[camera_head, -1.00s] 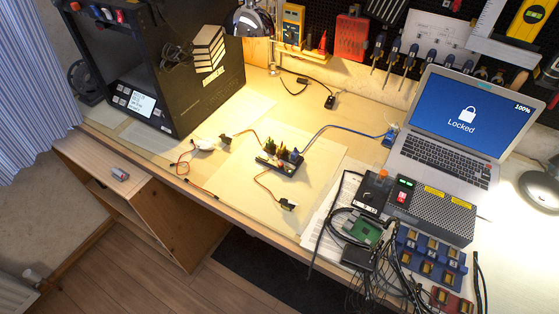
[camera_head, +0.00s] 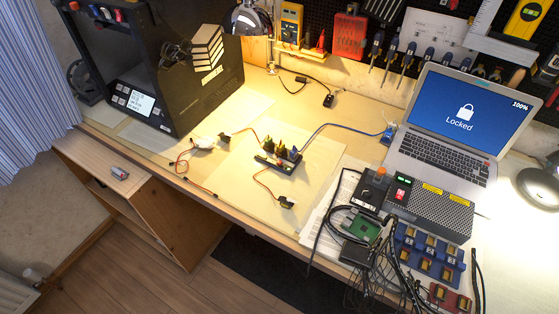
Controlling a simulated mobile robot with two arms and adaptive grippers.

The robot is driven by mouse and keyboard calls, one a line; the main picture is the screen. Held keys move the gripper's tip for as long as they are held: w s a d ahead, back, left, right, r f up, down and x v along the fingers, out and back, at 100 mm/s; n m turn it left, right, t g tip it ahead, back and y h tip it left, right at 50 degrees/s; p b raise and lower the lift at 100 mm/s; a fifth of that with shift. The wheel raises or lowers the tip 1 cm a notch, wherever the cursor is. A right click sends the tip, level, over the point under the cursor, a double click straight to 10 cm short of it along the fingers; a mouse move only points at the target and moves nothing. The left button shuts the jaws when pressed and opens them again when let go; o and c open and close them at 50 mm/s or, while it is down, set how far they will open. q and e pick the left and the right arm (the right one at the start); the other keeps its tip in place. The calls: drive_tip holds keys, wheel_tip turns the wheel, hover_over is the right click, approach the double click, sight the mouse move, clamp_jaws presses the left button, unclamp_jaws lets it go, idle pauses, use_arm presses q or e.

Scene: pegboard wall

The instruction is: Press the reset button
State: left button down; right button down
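No button marked reset can be made out at this size. On the bench, a dark circuit board (camera_head: 276,162) with wires and small upright parts lies on a pale mat. A green circuit board (camera_head: 364,229) lies among black cables at the front right. A black box with an orange knob (camera_head: 380,170) stands beside a grey power supply (camera_head: 432,207) with a lit green switch (camera_head: 404,181). A black 3D printer (camera_head: 200,85) with a small lit screen and side buttons (camera_head: 138,100) stands at the left. Neither of my grippers is in view.
A laptop (camera_head: 440,152) showing "Locked" stands open at the back right. A desk lamp (camera_head: 250,20) hangs over the back of the bench. Blue holders (camera_head: 428,257) and loose cables crowd the front right. The pale mat (camera_head: 235,190) has bare areas around the dark board.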

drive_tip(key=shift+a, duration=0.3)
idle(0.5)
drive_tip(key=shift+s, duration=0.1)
